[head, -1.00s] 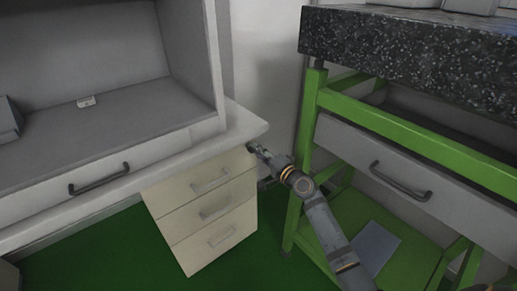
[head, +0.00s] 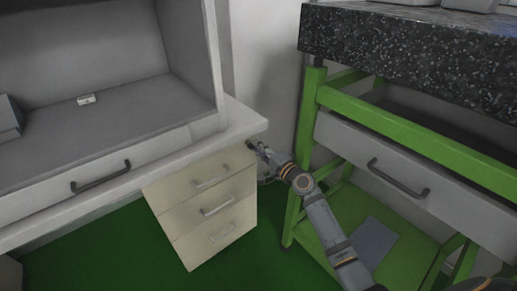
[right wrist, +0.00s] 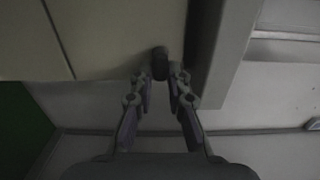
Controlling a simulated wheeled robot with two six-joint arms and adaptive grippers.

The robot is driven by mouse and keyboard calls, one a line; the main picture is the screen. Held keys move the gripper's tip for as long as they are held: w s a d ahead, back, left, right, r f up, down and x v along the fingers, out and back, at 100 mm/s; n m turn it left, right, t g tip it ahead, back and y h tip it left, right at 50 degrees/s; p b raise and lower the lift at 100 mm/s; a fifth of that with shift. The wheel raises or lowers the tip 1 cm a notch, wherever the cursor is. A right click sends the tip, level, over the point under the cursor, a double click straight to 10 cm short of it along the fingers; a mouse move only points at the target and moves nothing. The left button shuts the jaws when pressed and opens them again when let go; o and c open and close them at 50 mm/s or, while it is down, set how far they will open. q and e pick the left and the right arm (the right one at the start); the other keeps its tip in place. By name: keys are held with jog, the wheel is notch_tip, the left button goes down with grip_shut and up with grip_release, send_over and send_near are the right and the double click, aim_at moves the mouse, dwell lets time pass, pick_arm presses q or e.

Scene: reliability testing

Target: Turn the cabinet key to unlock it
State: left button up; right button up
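The beige cabinet (head: 205,205) has three drawers and stands under the white bench top. My right gripper (head: 259,148) is at the cabinet's top right corner, just below the bench edge. In the right wrist view, a dark round key or lock piece (right wrist: 159,63) sticks out of the beige cabinet face (right wrist: 110,35), near its right edge. My right gripper's fingertips (right wrist: 160,77) are on either side of this piece, with a narrow gap between them, and look open; contact is not clear. The key is too small to make out in the head view. My left gripper is not in view.
The white bench top (head: 240,122) overhangs the cabinet. A green-framed table (head: 308,110) with a dark speckled top and a drawer stands on the right, close to my right arm. A wall is behind the narrow gap between them.

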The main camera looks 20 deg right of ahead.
jog(key=o, duration=0.4)
jog(key=v, duration=1.2)
